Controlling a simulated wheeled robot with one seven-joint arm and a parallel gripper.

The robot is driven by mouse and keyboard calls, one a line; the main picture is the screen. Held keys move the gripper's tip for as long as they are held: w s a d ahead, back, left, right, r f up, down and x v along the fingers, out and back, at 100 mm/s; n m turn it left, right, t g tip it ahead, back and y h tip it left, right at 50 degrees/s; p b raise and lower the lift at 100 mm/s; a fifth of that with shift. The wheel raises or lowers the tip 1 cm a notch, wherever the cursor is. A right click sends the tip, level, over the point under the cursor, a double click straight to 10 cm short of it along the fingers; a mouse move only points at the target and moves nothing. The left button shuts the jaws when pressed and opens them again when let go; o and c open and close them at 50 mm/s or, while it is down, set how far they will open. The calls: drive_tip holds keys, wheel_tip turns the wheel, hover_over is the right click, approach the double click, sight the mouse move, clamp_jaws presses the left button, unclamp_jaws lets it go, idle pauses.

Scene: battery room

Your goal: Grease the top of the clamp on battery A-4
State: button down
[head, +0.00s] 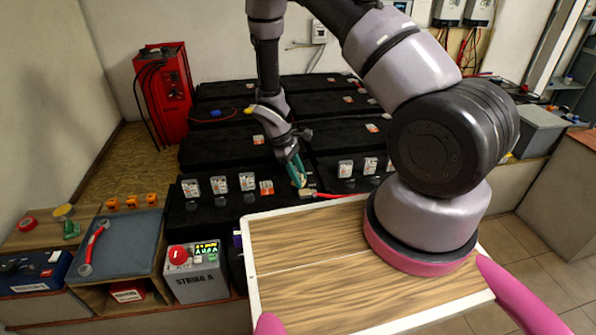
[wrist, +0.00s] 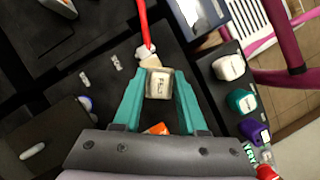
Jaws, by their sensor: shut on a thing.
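My gripper (head: 297,172) has teal fingers, which show in the wrist view (wrist: 159,88) closed on a small pale labelled container (wrist: 158,86). The lettering on it is too small to read. A tan clamp (wrist: 151,61) on the end of a red cable lies just beyond the container; I cannot tell whether they touch. In the head view the clamp (head: 307,193) sits on a black battery close to the right of the fingertips. The battery's name is not legible, and the clamp's top is partly hidden by the container in the wrist view.
Rows of black batteries (head: 215,147) fill the back, with white labelled pieces (head: 220,184) on the front row. A wood-topped surface (head: 310,240) stands in front. White, teal and purple capped containers (wrist: 241,101) stand at the right. A red charger (head: 163,90) stands at back left.

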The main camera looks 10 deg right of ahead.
sight(305, 183)
wheel_tip(305, 183, down, 4)
drive_tip(key=shift+r, duration=0.25)
drive_tip(key=shift+d, duration=0.2)
drive_tip(key=shift+s+d, duration=0.1)
drive_tip(key=shift+d, duration=0.45)
drive_tip(key=shift+d+f, duration=0.2)
drive_tip(key=shift+d, duration=1.2)
drive_tip(key=shift+a, duration=1.55)
drive_tip(key=shift+a+r, duration=0.1)
drive_tip(key=shift+a, duration=0.55)
drive_tip(key=shift+r, duration=3.95)
drive_tip(key=shift+d, duration=0.1)
